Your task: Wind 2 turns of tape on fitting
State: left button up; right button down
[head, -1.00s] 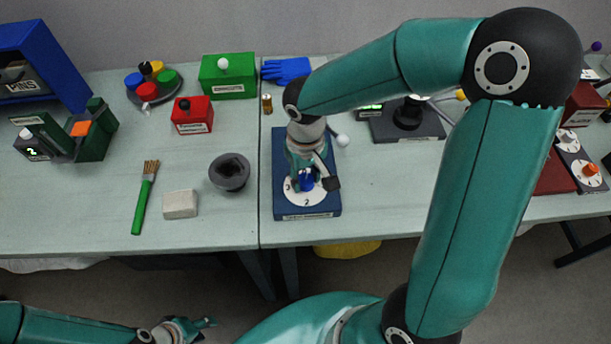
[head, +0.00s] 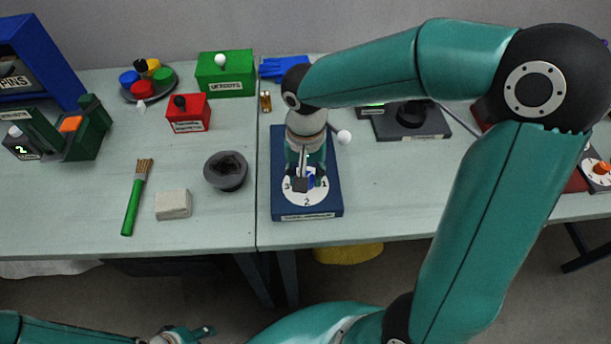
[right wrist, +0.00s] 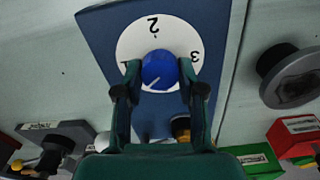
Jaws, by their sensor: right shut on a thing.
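A blue board (head: 287,205) carries a white dial (head: 293,195) marked 1, 2 and 3, with a blue knob (head: 311,181) at its centre. In the right wrist view the knob (right wrist: 159,70) sits between the fingers of my right gripper (right wrist: 158,82), which is shut on it. A white line on the knob points to the lower left there. A small brass-coloured piece (head: 265,101) stands behind the board in the head view; I cannot tell whether it is the fitting.
A white-ball lever (head: 344,137) stands at the board's right. A dark bowl (head: 226,171), a pale block (head: 173,204) and a green brush (head: 133,205) lie left. Red (head: 188,113) and green (head: 226,75) boxes stand behind.

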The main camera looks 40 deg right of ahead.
jog(key=shift+d+r, duration=0.1)
jog(key=shift+w+m+b, duration=0.1)
jog(key=shift+m+b, duration=0.6)
jog(key=shift+m, duration=1)
jog(key=shift+m+b, duration=0.6)
jog(key=shift+m, duration=1.2)
jog(key=c, duration=0.9)
grip_release()
jog(key=shift+c, duration=0.2)
